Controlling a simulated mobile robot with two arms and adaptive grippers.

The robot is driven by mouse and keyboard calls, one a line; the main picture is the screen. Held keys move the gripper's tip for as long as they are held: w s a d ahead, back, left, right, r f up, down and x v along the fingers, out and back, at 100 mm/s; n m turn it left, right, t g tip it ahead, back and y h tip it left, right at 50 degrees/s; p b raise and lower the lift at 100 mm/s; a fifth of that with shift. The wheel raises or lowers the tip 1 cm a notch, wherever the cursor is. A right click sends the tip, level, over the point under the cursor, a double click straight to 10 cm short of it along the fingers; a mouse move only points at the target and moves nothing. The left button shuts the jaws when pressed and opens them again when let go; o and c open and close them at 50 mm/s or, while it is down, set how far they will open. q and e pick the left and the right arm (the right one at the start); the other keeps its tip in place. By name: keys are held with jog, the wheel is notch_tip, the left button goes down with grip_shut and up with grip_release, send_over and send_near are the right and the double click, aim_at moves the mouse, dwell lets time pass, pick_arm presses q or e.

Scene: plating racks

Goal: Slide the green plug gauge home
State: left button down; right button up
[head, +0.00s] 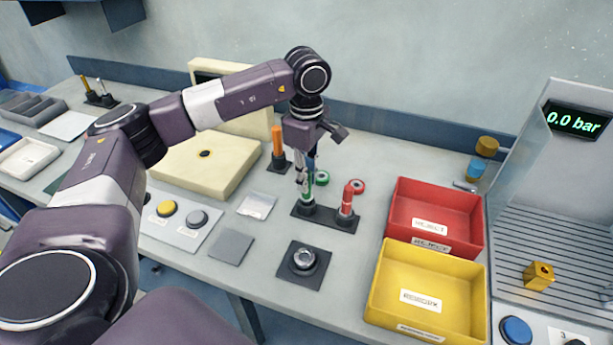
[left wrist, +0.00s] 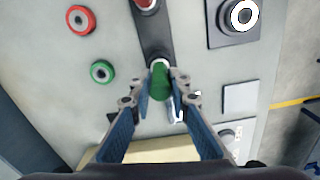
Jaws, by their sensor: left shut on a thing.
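The green plug gauge (head: 307,192) is upright at the left position of a dark two-place stand (head: 327,219). My left gripper (head: 305,172) points down from above and is shut on its upper part. In the left wrist view the green handle (left wrist: 160,82) sits between the two fingertips (left wrist: 163,76). Its lower end meets the stand's collar; how deep it sits I cannot tell. The red plug gauge (head: 346,199) stands upright in the right position, and part of it shows in the left wrist view (left wrist: 146,4). My right gripper is not in view.
A green ring (head: 321,178) and a red ring (head: 357,186) lie behind the stand. A metal round part (head: 303,259) sits on a dark base in front. Red (head: 436,210) and yellow (head: 428,290) bins stand right. An orange-handled tool (head: 277,142) stands close behind left.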

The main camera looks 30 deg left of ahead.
pick_arm(q)
jog(key=shift+f+b, duration=0.55)
jog(key=shift+f, duration=0.2)
jog(key=c, duration=1.7)
grip_release()
jog(key=shift+c, duration=0.2)
notch_tip(320, 180, up, 12)
jog(key=shift+r, duration=0.1)
